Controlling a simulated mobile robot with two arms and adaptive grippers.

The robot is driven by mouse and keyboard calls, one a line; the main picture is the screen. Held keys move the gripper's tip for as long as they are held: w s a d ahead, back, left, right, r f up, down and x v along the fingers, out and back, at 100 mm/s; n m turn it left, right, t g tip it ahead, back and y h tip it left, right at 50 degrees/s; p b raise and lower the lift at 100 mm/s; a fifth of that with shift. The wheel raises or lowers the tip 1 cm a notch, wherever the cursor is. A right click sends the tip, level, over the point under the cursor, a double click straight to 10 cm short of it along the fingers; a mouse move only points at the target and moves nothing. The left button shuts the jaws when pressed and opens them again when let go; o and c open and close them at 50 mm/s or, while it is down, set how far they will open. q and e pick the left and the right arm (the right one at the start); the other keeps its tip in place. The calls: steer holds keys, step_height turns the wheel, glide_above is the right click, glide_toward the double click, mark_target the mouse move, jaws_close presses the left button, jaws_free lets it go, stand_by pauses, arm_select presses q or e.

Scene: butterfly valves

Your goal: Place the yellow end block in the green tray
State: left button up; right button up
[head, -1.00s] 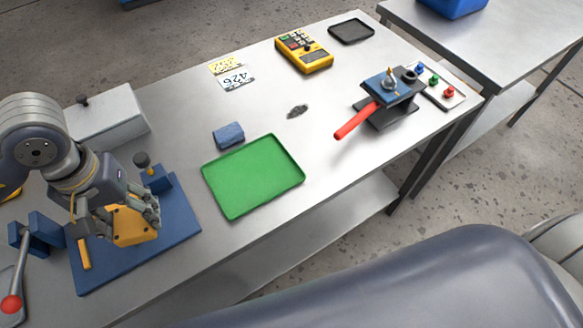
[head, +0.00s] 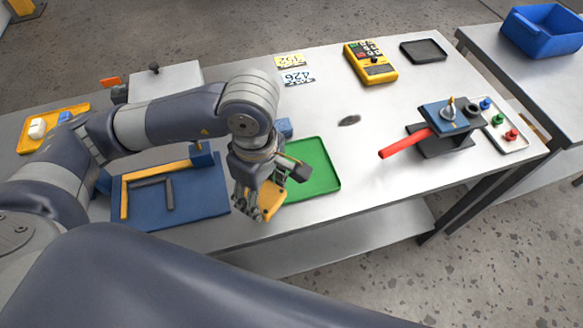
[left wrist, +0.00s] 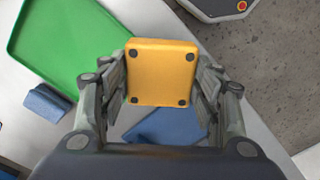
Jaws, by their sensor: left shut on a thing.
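The yellow end block (head: 268,198) is held by my left gripper (head: 256,205) in the head view, at the left edge of the green tray. In the left wrist view the block (left wrist: 161,72) sits between the two fingers of the left gripper (left wrist: 162,85), with dark dots at its corners. The green tray (head: 318,170) is flat on the table and looks empty where it shows; my gripper hides its left part. The tray also shows at upper left in the left wrist view (left wrist: 65,40), apart from the block. My right gripper is not in view.
A blue mat (head: 190,198) with a yellow bar and a dark angle piece lies left of the gripper. A blue block (head: 285,127) stands behind the tray. A valve with a red handle (head: 405,144) is to the right. Clear table lies between tray and valve.

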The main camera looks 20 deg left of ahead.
mark_target(271, 208)
arm_select(q)
steer(key=n, duration=0.2)
steer(key=s+d+n, duration=0.1)
steer(key=n, duration=0.1)
steer(key=s+n, duration=0.1)
steer(key=n, duration=0.1)
steer(key=shift+d+f+n+p, duration=0.2)
steer(key=shift+d+n+p, duration=0.1)
steer(key=shift+d+n, duration=0.1)
steer(key=n, duration=0.2)
steer(key=shift+s+d+n, duration=0.25)
steer(key=shift+d+n, duration=0.05)
steer(key=shift+d, duration=0.05)
steer(key=shift+w, duration=0.15)
steer(key=w+a+p, duration=0.1)
steer(key=w, duration=0.4)
steer(key=w+a+f+p, duration=0.1)
steer(key=w+a+p, duration=0.1)
steer(key=w, duration=0.3)
steer(key=w+a+p, duration=0.1)
steer(key=w, duration=0.3)
steer(key=shift+w+a+f+p, duration=0.3)
steer(key=shift+w+a, duration=0.05)
steer(key=shift+w, duration=0.05)
steer(key=shift+f+p, duration=0.85)
steer(key=shift+f, duration=0.9)
steer(key=shift+f, duration=0.15)
